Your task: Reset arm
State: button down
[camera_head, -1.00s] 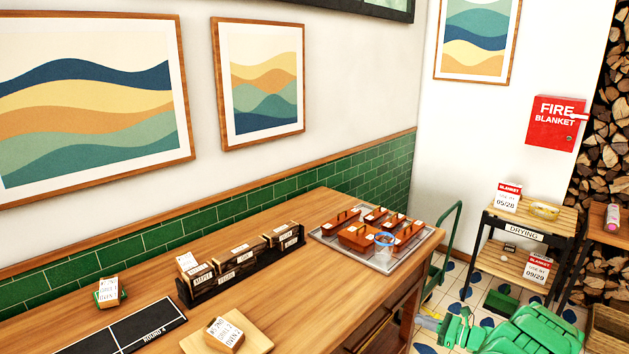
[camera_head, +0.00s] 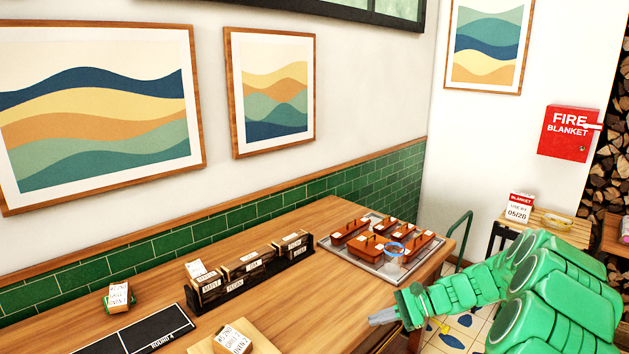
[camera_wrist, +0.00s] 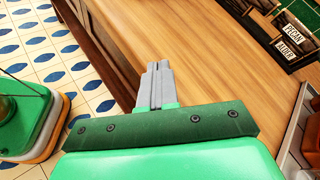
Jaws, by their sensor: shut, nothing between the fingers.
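My gripper (camera_head: 384,318) is at the end of my green arm, near the front edge of the wooden table (camera_head: 300,262) in the head view. In the wrist view its grey fingers (camera_wrist: 156,80) are shut together with nothing between them. They point along the table's front edge, and the floor lies to their left. Nothing touches the fingers.
A metal tray (camera_head: 418,270) with several copper-coloured boxes sits at the table's far right. A dark rack (camera_head: 292,262) of labelled blocks stands left of it. A black mat (camera_head: 110,345) lies front left. A drying shelf (camera_head: 548,225) stands behind my arm. Table wood between rack and gripper is bare.

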jog(key=s+a+r+n+g+h, duration=0.25)
jog(key=s+a+r+n, duration=0.2)
jog(key=s+r, duration=0.4)
jog(key=s+a+r+n+g+h, duration=0.1)
jog(key=s+a+r+n+h, duration=0.35)
jog(key=s, duration=0.65)
jog(key=s+d+r+n+h, duration=0.1)
jog(key=s+d+h, duration=0.2)
jog(key=s, duration=0.8)
jog(key=s+d+r+n+t+h, duration=0.1)
jog(key=s+d+n+h, duration=0.1)
jog(key=s, duration=1)
jog(key=shift+s+d+n+h, duration=0.25)
jog(key=shift+d+h, duration=0.45)
jog(key=shift+d, duration=0.35)
jog(key=shift+r, duration=0.1)
